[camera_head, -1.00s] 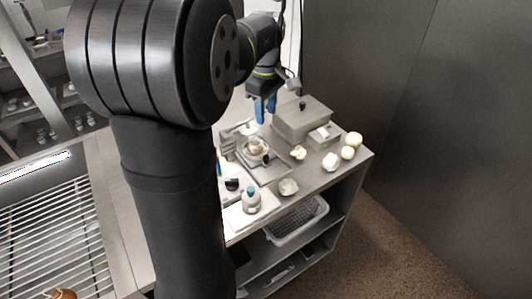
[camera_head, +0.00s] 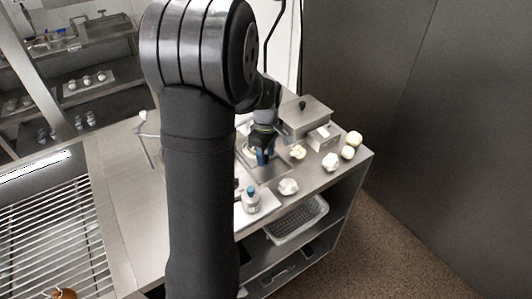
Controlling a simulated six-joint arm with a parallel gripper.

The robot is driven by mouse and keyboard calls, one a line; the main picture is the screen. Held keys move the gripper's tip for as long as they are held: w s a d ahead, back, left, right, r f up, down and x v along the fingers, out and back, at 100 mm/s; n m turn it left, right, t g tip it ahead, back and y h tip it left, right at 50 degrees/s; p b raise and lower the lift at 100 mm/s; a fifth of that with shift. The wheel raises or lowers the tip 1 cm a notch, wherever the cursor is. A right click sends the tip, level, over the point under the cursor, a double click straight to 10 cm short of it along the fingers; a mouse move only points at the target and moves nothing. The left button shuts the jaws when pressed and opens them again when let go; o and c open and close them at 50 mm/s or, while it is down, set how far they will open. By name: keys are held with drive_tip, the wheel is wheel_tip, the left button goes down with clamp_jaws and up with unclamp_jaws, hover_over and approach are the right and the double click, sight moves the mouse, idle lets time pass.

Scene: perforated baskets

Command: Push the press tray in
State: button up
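The grey metal tray (camera_head: 274,176), which looks like the press tray, lies on the steel counter in front of a box-shaped unit (camera_head: 305,119) with a dark knob on its lid. My gripper (camera_head: 262,158), with blue fingertips, points down low over the tray. Its fingertips are close to the tray's front part; whether they touch it is unclear. The gripper and my arm hide most of the tray's left side and what lies on it. The finger gap is too small to read.
Pale dough-like lumps sit right of the tray, one near it (camera_head: 297,152), others at the counter's right edge (camera_head: 331,162). A blue-topped bottle (camera_head: 251,199) and a whitish lump (camera_head: 288,187) stand in front. A perforated basket (camera_head: 298,221) sits on the shelf below.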

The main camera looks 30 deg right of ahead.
clamp_jaws()
drive_tip(key=shift+w, duration=2.4)
unclamp_jaws()
wheel_tip(320, 180, up, 18)
drive_tip(key=shift+f, duration=0.25)
wheel_tip(320, 180, down, 18)
drive_tip(key=shift+r, duration=0.15)
drive_tip(key=shift+s, duration=0.1)
